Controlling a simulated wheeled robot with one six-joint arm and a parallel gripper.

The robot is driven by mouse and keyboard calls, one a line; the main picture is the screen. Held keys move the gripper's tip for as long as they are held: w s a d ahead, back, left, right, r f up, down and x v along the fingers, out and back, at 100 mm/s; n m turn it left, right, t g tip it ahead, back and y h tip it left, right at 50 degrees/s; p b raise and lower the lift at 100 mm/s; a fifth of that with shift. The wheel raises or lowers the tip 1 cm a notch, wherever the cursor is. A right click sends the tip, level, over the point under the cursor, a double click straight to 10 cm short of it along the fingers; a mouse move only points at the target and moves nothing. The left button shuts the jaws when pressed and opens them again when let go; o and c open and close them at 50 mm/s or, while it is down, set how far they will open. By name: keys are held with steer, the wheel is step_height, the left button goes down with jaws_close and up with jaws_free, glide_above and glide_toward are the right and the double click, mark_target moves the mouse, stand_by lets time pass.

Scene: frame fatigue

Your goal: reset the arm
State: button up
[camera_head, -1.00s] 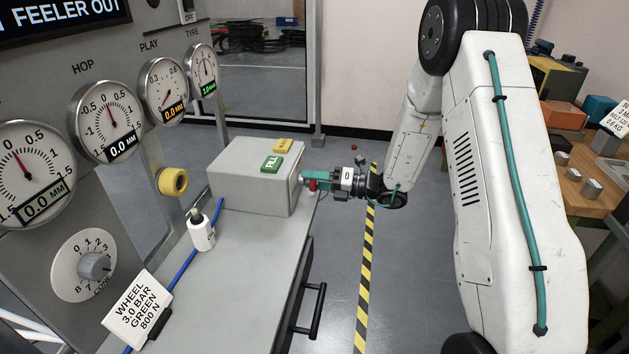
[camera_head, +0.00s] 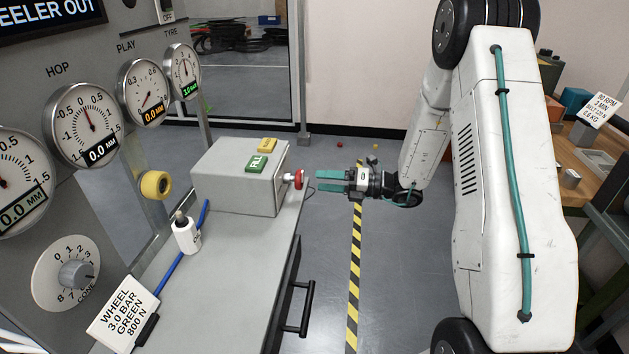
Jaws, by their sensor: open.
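My gripper (camera_head: 322,181) is at the end of my white arm, pointing left, with its teal fingers open and nothing between them. Its tips are a little right of a red knob (camera_head: 296,178) on the right side of a grey control box (camera_head: 212,188). A small gap shows between the fingertips and the knob. My arm (camera_head: 510,170) stretches from the right of the view, its upper links large in front.
The box, with green FILL (camera_head: 256,163) and yellow (camera_head: 267,145) buttons, stands on a grey bench (camera_head: 230,260) with a white bottle (camera_head: 186,234) and a sign (camera_head: 122,314). Dials line the left panel. A wooden table (camera_head: 567,150) stands at right. Striped tape (camera_head: 353,270) crosses open floor.

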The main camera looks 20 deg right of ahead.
steer(key=shift+s+d, duration=0.15)
steer(key=shift+d, duration=0.05)
stand_by(0.4)
steer(key=s+a+r+n+g+h, duration=0.25)
steer(key=s+n+g, duration=0.35)
steer(key=s+n, duration=0.35)
steer(key=s+a+r+n+g+h, duration=0.25)
steer(key=s+n+g, duration=0.35)
steer(key=s+n, duration=0.4)
steer(key=s+d+r+n+t+h, duration=0.2)
steer(key=s+r+n+t+h, duration=0.2)
steer(key=s+r+n+h, duration=0.6)
steer(key=shift+s+r+n+h, duration=0.3)
steer(key=shift+s+r+n, duration=1.15)
steer(key=shift+s+n, duration=1.35)
